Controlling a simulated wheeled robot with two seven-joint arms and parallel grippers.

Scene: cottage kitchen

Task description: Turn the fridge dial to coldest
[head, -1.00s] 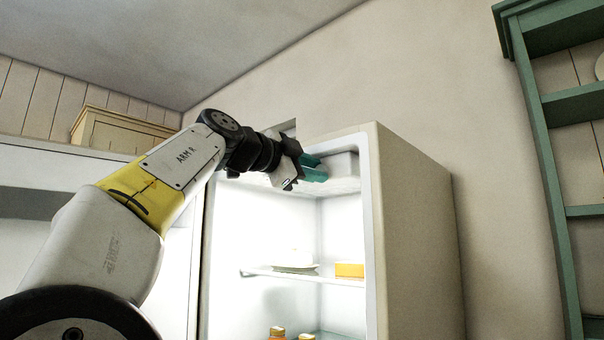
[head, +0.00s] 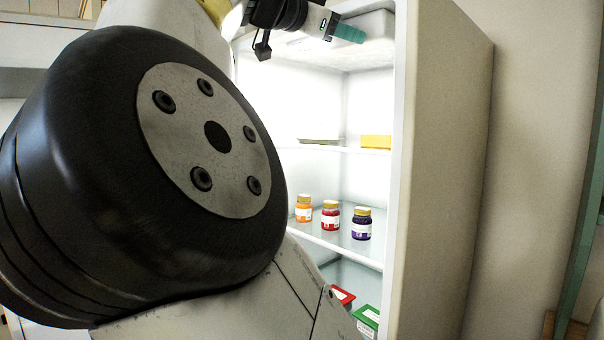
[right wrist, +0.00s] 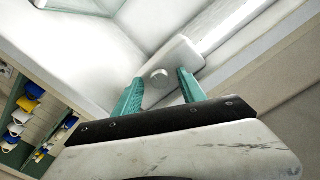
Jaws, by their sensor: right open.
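The open fridge (head: 440,150) stands right of centre in the head view, with a white control box (head: 378,26) under its ceiling. My right gripper (right wrist: 160,80) is open, with one teal finger on each side of the dial. I cannot tell whether the fingers touch it. In the head view, my right gripper (head: 347,33) is at the box and the dial is hidden. The dial's markings are not readable. My left gripper is not in view.
Fridge shelves hold a yellow box (head: 376,142), a plate (head: 320,141), three jars, including a red one (head: 331,215), and lower down a green-lidded container (head: 367,318). The fridge's side wall is close right of my gripper. My own arm covers the left of the head view.

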